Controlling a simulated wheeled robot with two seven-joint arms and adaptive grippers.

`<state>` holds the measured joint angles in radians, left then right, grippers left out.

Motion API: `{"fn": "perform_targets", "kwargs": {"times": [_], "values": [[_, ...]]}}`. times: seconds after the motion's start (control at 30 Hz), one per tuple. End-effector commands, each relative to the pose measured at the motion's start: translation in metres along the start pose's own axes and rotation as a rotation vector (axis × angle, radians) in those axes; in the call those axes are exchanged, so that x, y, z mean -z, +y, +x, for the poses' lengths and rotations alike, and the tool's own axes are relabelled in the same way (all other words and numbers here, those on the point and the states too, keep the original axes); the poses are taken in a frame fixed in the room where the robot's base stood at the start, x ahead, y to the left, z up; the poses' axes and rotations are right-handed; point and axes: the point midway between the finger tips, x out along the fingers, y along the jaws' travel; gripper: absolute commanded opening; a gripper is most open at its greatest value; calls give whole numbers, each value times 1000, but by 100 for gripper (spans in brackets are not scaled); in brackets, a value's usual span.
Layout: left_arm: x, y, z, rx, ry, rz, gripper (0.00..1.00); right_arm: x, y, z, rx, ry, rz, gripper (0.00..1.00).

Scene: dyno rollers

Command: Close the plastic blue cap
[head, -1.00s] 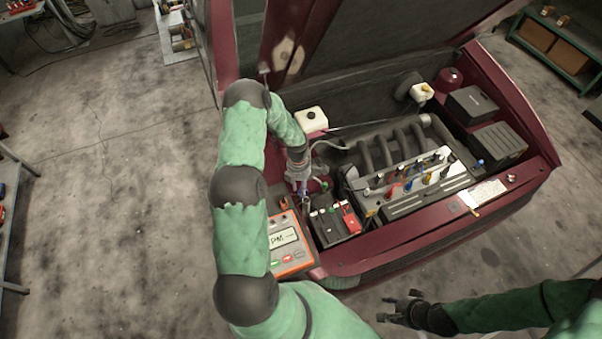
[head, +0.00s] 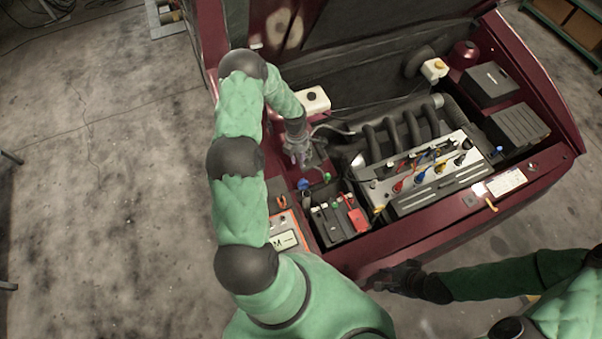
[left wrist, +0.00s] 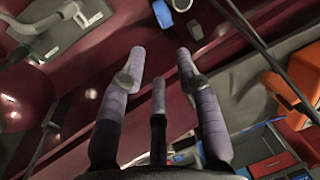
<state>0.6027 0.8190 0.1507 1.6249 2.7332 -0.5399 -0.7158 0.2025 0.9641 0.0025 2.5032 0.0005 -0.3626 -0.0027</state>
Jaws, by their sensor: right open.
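A small round blue cap (head: 303,184) sits at the left of the engine bay, behind the black battery (head: 333,218). My left gripper (head: 303,166) is just behind it in the head view, apart from it and empty. In the left wrist view its purple-grey fingers (left wrist: 160,62) are spread with nothing between them. A blue piece (left wrist: 162,14) shows beyond the fingertips there, at the top edge; I cannot tell whether it is the same cap. Another small blue cap (head: 498,149) is at the bay's right. My right gripper (head: 392,277) is open and empty at the car's front edge.
The engine (head: 425,175) with coloured plugs fills the middle of the bay. An orange meter (head: 288,236) lies left of the battery. A green cap (head: 327,177) is right of the blue one. A white reservoir (head: 313,101) stands behind. The raised hood bounds the back.

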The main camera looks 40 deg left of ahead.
Motion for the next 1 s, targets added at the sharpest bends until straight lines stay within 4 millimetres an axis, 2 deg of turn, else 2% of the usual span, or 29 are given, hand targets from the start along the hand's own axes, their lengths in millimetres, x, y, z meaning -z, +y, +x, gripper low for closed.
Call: {"fn": "perform_targets", "kwargs": {"times": [0.07,0.27,0.5,0.7,1.0], "values": [[0,1,6,0,0,0,33,0,2,5,0,0,0,41],[0,0,23,2,1,0,33,0,1,3,0,0,0,41],[0,0,66,3,2,1,33,0,0,0,0,0,0,41],[0,1,94,1,1,0,33,0,0,-1,0,0,0,41],[0,1,112,-1,-1,0,33,0,-1,-2,0,0,0,41]]}}
